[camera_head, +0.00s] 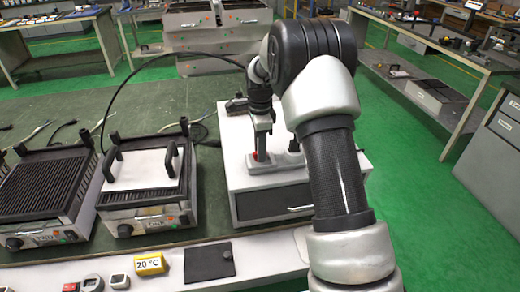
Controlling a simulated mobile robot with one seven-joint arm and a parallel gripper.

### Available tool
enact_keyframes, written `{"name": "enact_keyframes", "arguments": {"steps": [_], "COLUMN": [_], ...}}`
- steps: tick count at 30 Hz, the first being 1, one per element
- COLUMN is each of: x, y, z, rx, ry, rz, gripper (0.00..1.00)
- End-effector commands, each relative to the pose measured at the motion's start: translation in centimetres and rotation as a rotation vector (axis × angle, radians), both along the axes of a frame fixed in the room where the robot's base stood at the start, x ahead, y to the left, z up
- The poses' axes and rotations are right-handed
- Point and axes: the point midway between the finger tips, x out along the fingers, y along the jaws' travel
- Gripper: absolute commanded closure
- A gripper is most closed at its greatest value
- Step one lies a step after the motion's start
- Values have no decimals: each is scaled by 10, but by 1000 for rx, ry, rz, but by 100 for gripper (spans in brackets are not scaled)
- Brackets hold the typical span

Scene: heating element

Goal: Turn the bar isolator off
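My gripper (261,152) points down over the top of a white cabinet (238,185). A small red part (254,156), possibly the bar isolator's switch, shows at its fingertips. I cannot tell whether the fingers touch the red part, or whether they are open or shut. The isolator's setting is too small to read. A dark part (293,146) is just right of the fingers, partly hidden by my arm. A dark device (237,105) is at the cabinet's back left.
Two contact grills (145,208) (45,200) with front knobs stand left of the cabinet. A black cable arches behind them. A yellow "20 °C" display (151,264), a dark pad (209,262) and small gauges lie on the white front strip. Other workbenches stand beyond the green floor.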

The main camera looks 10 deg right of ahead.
Motion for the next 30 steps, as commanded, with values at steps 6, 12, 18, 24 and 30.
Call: {"name": "enact_keyframes", "arguments": {"steps": [6, 12, 18, 24, 30], "x": [0, 0, 0, 0, 0], "y": [0, 0, 0, 0, 0], "z": [0, 0, 0, 1, 2], "rx": [0, 0, 0, 0, 0], "ry": [0, 0, 0, 0, 0], "rz": [0, 0, 8, 63, 193], "gripper": [72, 100, 100, 100, 100]}}
